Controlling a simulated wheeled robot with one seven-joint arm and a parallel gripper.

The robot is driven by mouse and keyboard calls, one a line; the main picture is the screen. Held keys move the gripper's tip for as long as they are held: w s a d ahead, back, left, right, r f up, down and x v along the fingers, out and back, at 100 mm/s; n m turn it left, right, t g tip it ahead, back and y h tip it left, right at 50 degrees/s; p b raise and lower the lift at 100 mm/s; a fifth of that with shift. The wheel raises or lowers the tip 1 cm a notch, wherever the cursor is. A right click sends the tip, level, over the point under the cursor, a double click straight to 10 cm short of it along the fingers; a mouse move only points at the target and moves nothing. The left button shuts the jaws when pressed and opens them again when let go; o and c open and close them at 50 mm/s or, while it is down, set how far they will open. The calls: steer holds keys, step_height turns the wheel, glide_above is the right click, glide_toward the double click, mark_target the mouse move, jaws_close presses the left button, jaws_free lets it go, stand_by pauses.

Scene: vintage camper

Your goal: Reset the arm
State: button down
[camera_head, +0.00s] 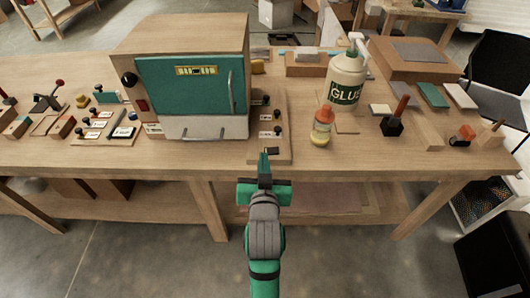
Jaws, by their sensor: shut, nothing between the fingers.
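My gripper (264,158) is in the middle of the head view, at the front edge of the wooden workbench (345,157). Its dark fingers are shut with nothing between them. My green and grey arm reaches up to it from the bottom of the picture. The fingertips appear just in front of a wooden board with several black knobs (270,115). I cannot tell whether they touch the board.
A wooden cabinet with a teal door (190,84) stands left of my gripper. A small orange-capped bottle (322,127) and a large glue bottle (345,82) stand to the right. Small tools crowd the left side. The floor (340,265) in front is clear.

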steer(key=shift+s+a+r, duration=0.1)
steer(key=shift+s+r, duration=0.1)
steer(key=shift+s, duration=0.45)
steer(key=s+f, duration=1.4)
steer(key=s, duration=0.1)
steer(key=s+f+n, duration=0.1)
steer(key=s, duration=2)
steer(key=shift+a+f, duration=0.15)
steer(key=shift+a, duration=0.25)
